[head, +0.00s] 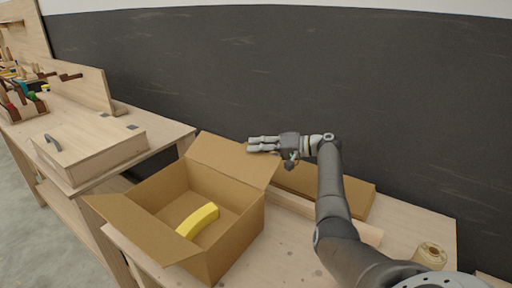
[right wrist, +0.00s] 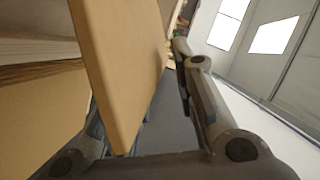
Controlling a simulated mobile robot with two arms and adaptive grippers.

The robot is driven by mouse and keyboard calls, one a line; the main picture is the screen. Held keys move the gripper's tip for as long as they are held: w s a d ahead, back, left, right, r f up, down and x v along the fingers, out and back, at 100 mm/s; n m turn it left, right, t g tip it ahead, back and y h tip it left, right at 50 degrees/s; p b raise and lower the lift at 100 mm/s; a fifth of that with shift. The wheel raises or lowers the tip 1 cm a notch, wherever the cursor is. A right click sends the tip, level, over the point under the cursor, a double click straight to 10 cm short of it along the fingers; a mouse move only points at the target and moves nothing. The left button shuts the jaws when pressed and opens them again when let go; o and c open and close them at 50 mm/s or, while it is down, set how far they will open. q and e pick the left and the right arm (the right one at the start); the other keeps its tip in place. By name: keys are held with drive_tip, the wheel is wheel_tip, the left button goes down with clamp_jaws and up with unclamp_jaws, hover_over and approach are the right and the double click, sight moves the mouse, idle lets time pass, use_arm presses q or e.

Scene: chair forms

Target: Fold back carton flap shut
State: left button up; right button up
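The open brown cardboard carton (head: 240,238) stands on the wooden bench. Its back flap (head: 225,158) stands raised, tilted back toward the wall. Another flap (head: 135,225) is spread outward at the front left. A yellow curved piece (head: 198,220) lies inside the carton. My right gripper (head: 262,143) is at the top edge of the back flap, near its right corner, fingers pointing left. In the right wrist view the flap (right wrist: 120,70) reaches between the open fingers, hiding most of the left one; a gap shows beside the right finger. My left gripper is not in view.
A long closed brown box (head: 325,188) and a pale wooden strip (head: 300,208) lie behind and right of the carton. A tape roll (head: 430,254) sits at right. A wooden case (head: 90,148) rests on the left bench. A dark wall is behind.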

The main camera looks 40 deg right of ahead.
drive_tip(key=shift+w+a, duration=0.2)
drive_tip(key=shift+w, duration=0.05)
clamp_jaws()
idle(0.4)
drive_tip(key=shift+s+a+r+n+h, duration=0.15)
drive_tip(key=shift+a+r+n+h, duration=0.2)
drive_tip(key=shift+a+r+n, duration=0.25)
drive_tip(key=shift+s+a+r+n+h, duration=0.15)
drive_tip(key=shift+a+r+n+h, duration=0.2)
drive_tip(key=shift+r+n, duration=0.3)
drive_tip(key=shift+s+a+r+n+h, duration=0.25)
drive_tip(key=shift+a+r+n+h, duration=0.15)
drive_tip(key=shift+a+r+n, duration=0.3)
drive_tip(key=shift+s+a+r+n+h, duration=0.25)
drive_tip(key=shift+a+r+n+h, duration=0.2)
drive_tip(key=shift+a+n, duration=0.35)
drive_tip(key=shift+a, duration=0.1)
